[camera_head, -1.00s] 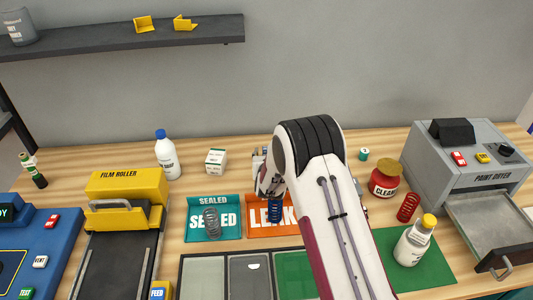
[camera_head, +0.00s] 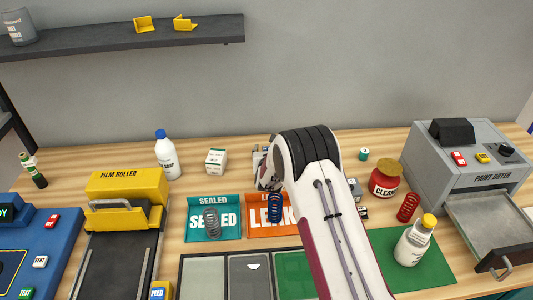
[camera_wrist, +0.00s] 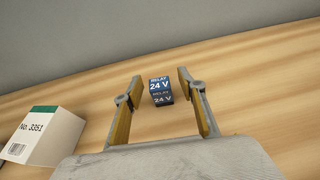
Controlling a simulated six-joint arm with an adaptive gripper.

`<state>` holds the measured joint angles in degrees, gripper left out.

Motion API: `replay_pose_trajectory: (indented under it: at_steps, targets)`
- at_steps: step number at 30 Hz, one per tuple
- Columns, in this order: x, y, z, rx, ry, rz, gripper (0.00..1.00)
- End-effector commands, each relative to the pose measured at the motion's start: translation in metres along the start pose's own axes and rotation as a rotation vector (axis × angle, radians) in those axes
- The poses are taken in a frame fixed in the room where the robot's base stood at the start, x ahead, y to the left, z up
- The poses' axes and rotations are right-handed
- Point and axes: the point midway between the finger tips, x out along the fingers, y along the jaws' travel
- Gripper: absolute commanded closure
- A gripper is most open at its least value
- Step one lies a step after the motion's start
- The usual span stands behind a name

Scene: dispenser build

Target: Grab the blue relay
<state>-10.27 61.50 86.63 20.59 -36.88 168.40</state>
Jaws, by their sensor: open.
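The blue relay (camera_wrist: 161,91), a small dark-blue block marked "RELAY 24 V", stands on the wooden bench in the wrist view. My gripper (camera_wrist: 159,77) is open, with one finger on each side of the relay's line. The relay shows in the gap between the fingers, and I see no contact. In the head view my gripper is mostly hidden behind my arm, and I cannot make out the relay there.
A white box (camera_wrist: 43,136) marked "No. 3351" stands left of my gripper; it also shows in the head view (camera_head: 215,161). A blue coil (camera_head: 274,208) stands on the orange tray (camera_head: 288,230). A red jar (camera_head: 384,182) stands right of my arm.

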Motion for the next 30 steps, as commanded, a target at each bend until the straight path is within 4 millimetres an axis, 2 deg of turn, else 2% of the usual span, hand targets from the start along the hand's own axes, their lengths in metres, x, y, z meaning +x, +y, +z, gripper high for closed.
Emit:
replay_pose_trajectory:
  at_steps: [4,5,6,9,23,30]
  targets:
    - [0.000,0.000,0.000,0.000,0.000,0.000,0.60]
    - [0.000,0.000,0.000,0.000,0.000,0.000,0.65]
    - [0.000,0.000,0.000,0.000,0.000,0.000,0.75]
    - [0.000,0.000,0.000,0.000,0.000,0.000,0.96]
    - [-0.001,0.000,0.003,0.000,-0.001,0.000,0.97]
    - [-0.007,0.000,0.018,0.001,-0.002,0.000,0.97]
